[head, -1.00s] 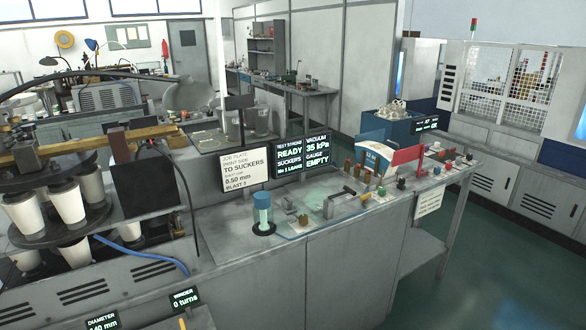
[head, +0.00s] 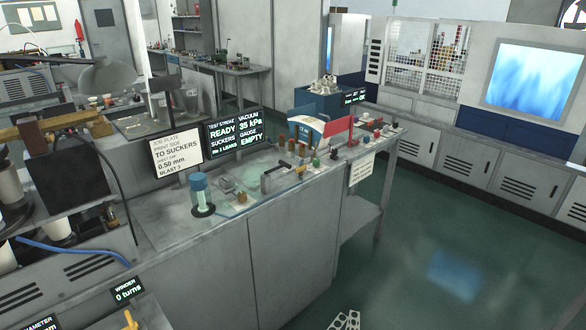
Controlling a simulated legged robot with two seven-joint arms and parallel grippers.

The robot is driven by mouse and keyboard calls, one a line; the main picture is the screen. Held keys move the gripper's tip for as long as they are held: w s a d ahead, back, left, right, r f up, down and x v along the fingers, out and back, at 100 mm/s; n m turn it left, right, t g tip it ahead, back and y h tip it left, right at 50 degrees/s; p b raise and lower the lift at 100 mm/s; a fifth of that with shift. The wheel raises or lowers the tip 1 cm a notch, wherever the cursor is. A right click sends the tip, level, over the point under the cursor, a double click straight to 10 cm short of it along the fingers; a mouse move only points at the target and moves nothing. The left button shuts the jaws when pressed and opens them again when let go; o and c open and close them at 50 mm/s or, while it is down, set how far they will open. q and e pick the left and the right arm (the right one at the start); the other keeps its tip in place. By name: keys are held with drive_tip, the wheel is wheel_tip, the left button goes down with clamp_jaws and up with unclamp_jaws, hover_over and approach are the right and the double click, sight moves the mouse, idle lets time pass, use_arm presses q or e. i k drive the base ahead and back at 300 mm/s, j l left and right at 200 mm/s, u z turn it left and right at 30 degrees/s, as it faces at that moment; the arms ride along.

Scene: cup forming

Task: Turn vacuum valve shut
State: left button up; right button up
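The vacuum valve cannot be singled out for certain among the small fittings on the grey bench. A dark bent lever (head: 272,174) stands on the bench top, with several small coloured knobs (head: 300,158) to its right. A grey, holed metal part at the bottom edge looks like the tip of my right gripper (head: 345,321). It is low in front of the bench, well apart from the fittings, and mostly cut off. My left gripper is not in view.
A blue cylinder (head: 200,194) on a black base and a white sign (head: 176,149) stand left of the fittings. White cups and a blue hose (head: 75,251) are at left. Green floor (head: 440,240) is clear at right.

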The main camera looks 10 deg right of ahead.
sight(299, 170)
drive_tip(key=i+l, duration=0.1)
drive_tip(key=l, duration=0.7)
drive_tip(key=i+l, duration=0.65)
drive_tip(key=u, duration=0.45)
